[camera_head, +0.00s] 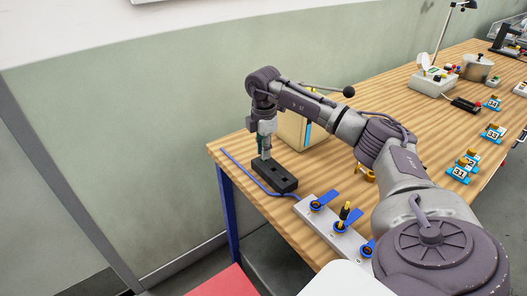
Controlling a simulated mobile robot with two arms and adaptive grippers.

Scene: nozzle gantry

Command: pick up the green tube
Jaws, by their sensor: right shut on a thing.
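My right gripper (265,152) points down at the left end of the table, just above a black block (276,177) with holes in its top. It is shut on the green tube (259,143), of which only a small dark green part shows beside the fingers. The rest of the tube is hidden by the gripper. I cannot tell whether the tube's lower end is in the block or just above it. My left gripper is out of view.
A beige box (291,130) stands close behind the gripper. A blue cable (243,172) runs left of the block. A grey valve panel (334,232) with blue handles lies in front. Numbered blue-and-yellow pieces (458,172) and a white device (433,82) stand at right.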

